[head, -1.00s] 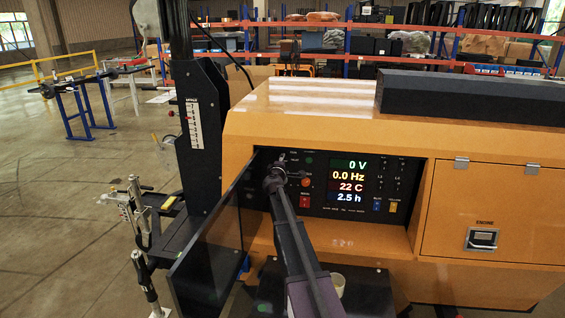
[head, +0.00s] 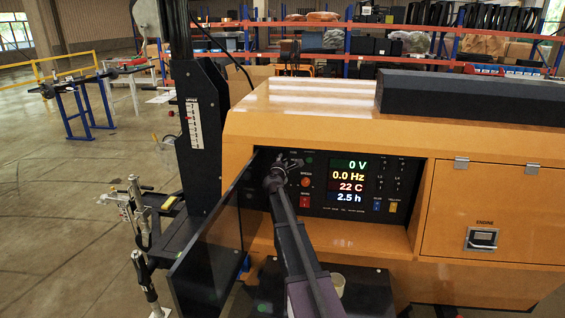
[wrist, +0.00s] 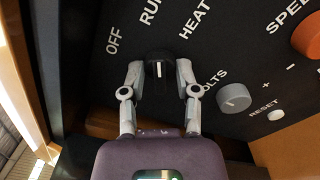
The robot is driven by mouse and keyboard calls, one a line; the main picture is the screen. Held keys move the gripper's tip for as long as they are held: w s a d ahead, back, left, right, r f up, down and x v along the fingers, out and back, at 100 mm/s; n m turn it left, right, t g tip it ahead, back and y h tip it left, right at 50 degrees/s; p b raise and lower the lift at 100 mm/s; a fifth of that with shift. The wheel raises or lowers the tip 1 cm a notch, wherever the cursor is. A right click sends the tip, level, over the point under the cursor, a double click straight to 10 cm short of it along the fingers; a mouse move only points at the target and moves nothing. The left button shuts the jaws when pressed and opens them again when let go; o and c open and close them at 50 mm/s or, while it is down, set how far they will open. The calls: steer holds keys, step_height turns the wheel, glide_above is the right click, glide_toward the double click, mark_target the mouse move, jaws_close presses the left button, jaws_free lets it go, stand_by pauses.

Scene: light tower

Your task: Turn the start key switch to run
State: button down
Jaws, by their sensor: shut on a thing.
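The start key switch (wrist: 159,62) is a black knob with a white line, on the dark control panel in the wrist view. The labels OFF, RUN and HEAT fan out above it. Its line stands about upright in that picture, with RUN above and slightly left; I cannot tell the exact setting. My gripper (wrist: 160,76) is shut on the knob, one grey finger at each side. In the head view my gripper (head: 287,163) is at the panel's upper left, and my arm hides the switch there.
The panel display (head: 357,180) reads 0 V, 0.0 Hz, 22 C and 2.5 h. A dark open door (head: 208,240) stands close left of my arm. A grey VOLTS knob (wrist: 234,97), a RESET button (wrist: 276,115) and an orange SPEED knob (wrist: 308,36) lie right of the switch.

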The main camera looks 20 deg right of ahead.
steer(key=shift+n, duration=1.3)
steer(key=c, duration=0.7)
jaws_free()
steer(key=v, duration=1.2)
